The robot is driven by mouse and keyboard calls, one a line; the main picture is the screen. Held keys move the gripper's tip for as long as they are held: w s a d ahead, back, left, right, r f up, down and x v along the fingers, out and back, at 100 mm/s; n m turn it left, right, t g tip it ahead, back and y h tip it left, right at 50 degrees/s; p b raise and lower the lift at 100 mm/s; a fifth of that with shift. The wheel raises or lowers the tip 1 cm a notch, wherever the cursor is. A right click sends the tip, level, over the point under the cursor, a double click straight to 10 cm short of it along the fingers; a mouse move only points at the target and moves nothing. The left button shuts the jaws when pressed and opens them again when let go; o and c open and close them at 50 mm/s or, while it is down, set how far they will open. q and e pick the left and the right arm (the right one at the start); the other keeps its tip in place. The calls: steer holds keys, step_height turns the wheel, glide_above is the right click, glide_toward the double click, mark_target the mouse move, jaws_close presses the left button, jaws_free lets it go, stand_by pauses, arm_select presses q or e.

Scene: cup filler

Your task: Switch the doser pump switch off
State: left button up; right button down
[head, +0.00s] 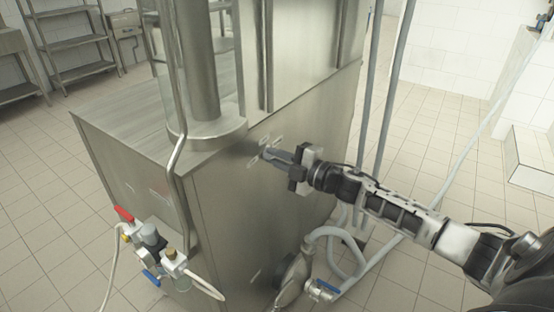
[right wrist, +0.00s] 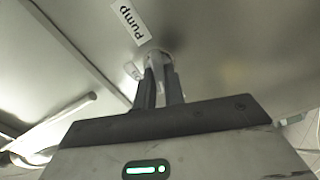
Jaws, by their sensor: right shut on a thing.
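The steel filler machine (head: 235,215) stands in the middle of the head view, with small switch labels on its side panel. My right gripper (head: 267,154) reaches in from the right, its fingertips at that panel beside the labels. In the right wrist view, my right gripper (right wrist: 164,84) is shut on a small pale switch knob (right wrist: 156,56) on the steel panel. A white label reading "Pump" (right wrist: 131,22) is just above the knob. The fingers hide part of the knob, and I cannot tell which way it is set. My left gripper is not in view.
A valve block with a red handle (head: 124,214) and a blue handle (head: 151,278) is at the machine's lower left. Grey hoses (head: 335,247) and upright pipes (head: 392,85) stand at its right. A shelf rack (head: 78,45) is at the back left.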

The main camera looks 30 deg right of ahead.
steer(key=shift+f+n+b, duration=0.1)
steer(key=shift+n+b, duration=0.35)
steer(key=shift+n, duration=1.15)
steer(key=c, duration=1.5)
jaws_free()
steer(key=shift+s, duration=0.1)
steer(key=v, duration=1.5)
steer(key=shift+s+d, duration=0.2)
steer(key=shift+s, duration=0.15)
